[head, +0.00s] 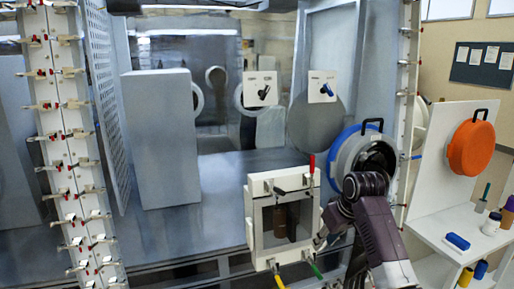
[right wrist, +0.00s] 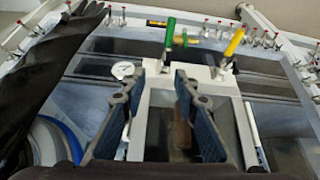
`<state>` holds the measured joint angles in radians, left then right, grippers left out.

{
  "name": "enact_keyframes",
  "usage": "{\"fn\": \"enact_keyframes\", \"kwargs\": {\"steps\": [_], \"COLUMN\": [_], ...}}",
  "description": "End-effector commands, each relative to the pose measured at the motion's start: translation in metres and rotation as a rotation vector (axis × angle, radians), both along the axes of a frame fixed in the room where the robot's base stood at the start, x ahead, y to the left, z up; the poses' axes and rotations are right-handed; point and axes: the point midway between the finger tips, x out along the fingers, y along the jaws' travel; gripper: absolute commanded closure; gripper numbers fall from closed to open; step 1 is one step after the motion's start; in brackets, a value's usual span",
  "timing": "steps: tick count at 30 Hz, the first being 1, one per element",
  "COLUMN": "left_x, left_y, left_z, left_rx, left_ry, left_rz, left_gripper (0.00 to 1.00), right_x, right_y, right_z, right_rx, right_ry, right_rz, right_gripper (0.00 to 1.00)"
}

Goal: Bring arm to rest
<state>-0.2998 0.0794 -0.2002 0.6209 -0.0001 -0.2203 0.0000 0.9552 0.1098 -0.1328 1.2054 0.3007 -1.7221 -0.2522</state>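My right arm (head: 376,215), dark purple and grey, reaches up from the lower right in the head view. Its gripper (head: 323,236) is at the right side of a white framed box with a window (head: 253,218), partly hidden by the arm. In the right wrist view the gripper (right wrist: 160,74) has its two blue-padded fingers apart with nothing held between them. The white frame and its dark window (right wrist: 160,125) lie beyond and between the fingers. I cannot tell whether the fingers touch the frame. My left gripper is in neither view.
A blue-ringed round port (head: 345,150) stands just behind the right arm. A white shelf with an orange lid (head: 471,147) stands at right.

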Motion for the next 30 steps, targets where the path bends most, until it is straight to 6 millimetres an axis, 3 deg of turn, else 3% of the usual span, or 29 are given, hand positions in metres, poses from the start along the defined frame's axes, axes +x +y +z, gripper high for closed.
{"fn": "enact_keyframes", "kwargs": {"steps": [1, 6, 11, 15, 19, 24, 30], "left_x": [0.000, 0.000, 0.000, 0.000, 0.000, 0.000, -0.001], "left_y": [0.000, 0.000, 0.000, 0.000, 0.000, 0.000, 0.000], "left_z": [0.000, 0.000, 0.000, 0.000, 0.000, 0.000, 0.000], "left_rx": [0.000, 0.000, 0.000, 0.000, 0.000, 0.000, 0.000], "left_ry": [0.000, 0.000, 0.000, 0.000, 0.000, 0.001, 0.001], "left_rz": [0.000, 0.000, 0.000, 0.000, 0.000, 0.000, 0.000], "left_gripper": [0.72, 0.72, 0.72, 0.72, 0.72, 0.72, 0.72], "right_x": [-0.015, -0.067, -0.126, -0.184, -0.242, -0.316, -0.374], "right_y": [0.000, 0.000, 0.001, 0.001, 0.001, 0.001, -0.001], "right_z": [-0.028, -0.098, -0.151, -0.185, -0.207, -0.218, -0.214], "right_rx": [-0.005, -0.024, -0.035, -0.042, -0.045, -0.046, -0.044], "right_ry": [0.012, 0.033, 0.051, 0.064, 0.078, 0.092, 0.101], "right_rz": [-0.008, -0.037, -0.064, -0.089, -0.114, -0.147, -0.177], "right_gripper": [0.72, 0.72, 0.72, 0.72, 0.72, 0.72, 0.72]}}
